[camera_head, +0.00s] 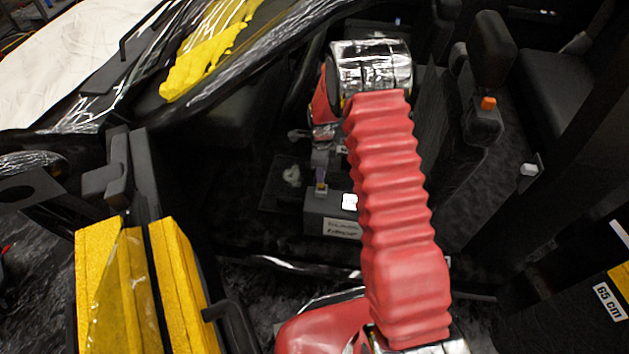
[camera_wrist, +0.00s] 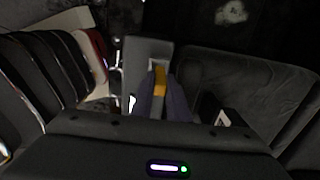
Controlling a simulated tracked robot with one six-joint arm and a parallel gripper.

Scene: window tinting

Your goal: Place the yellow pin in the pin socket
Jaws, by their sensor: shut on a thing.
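My gripper (camera_head: 321,184) is inside the car, left of my red arm, with its fingertips pointing down. In the wrist view its two purple-grey fingers (camera_wrist: 162,92) are shut on the yellow pin (camera_wrist: 160,80). The pin shows as a small yellow bit between the fingertips in the head view (camera_head: 321,187). Just below and beyond the fingertips is a grey box (camera_head: 313,208) with a white label on its front, also seen in the wrist view (camera_wrist: 147,50). I cannot make out the socket opening, or whether the pin touches the box.
Black seats with an orange buckle button (camera_head: 488,103) are at the right. The open door with yellow foam blocks (camera_head: 178,290) is at the lower left. A yellow cloth (camera_head: 205,62) lies behind the windscreen film.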

